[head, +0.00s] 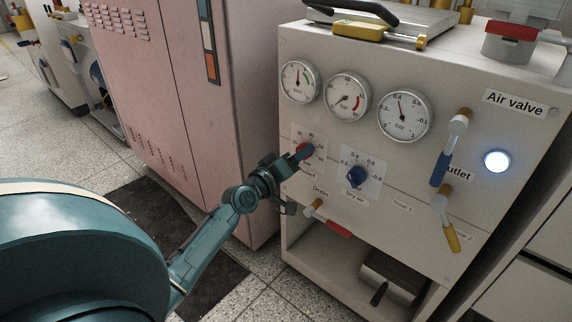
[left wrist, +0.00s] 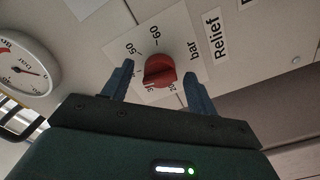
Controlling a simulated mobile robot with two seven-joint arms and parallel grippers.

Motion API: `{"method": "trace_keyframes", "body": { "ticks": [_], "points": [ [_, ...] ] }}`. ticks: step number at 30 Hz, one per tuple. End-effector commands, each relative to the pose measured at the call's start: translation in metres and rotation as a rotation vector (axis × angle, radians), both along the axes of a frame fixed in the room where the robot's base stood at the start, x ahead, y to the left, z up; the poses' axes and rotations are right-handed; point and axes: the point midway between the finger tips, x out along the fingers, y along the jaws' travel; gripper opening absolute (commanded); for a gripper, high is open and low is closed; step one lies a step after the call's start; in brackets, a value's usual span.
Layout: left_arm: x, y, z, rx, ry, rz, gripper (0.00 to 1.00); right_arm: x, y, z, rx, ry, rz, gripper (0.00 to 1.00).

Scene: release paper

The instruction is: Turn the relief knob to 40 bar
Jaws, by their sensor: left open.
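The red relief knob (head: 303,151) sits on the front of the beige panel, partly covered by my left gripper (head: 290,163) in the head view. In the left wrist view the red knob (left wrist: 160,72) lies between the two blue fingers of my left gripper (left wrist: 157,76), with a gap on each side. The fingers are open around it and I cannot tell how deep they reach. The white scale plate (left wrist: 148,40) shows 50, 60, bar and 20; the other marks are partly hidden. I cannot read the knob's exact setting. My right gripper is not in view.
A red-handled drain valve (head: 334,228) sits below, and a blue-handled outlet valve (head: 441,165) at the right. Gauges line the panel above. A pink cabinet (head: 190,90) stands to the left.

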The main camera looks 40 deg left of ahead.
Motion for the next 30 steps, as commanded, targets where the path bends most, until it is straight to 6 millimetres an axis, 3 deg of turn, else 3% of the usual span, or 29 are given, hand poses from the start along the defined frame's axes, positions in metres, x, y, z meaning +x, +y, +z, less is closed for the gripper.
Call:
{"method": "trace_keyframes", "body": {
  "ticks": [9, 18, 24, 30],
  "points": [
    [-0.055, 0.004, 0.0, 0.003, 0.006, -0.003, 0.58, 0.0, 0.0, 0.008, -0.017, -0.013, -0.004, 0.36],
    [-0.108, 0.008, -0.001, 0.002, 0.005, -0.001, 0.58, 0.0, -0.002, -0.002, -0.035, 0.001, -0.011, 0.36],
    [-0.124, 0.01, 0.0, 0.001, 0.001, 0.0, 0.58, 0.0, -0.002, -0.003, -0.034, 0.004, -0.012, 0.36],
    [-0.128, 0.01, 0.0, 0.0, -0.001, 0.001, 0.58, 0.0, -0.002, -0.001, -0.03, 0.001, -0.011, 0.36]
  ]
}}
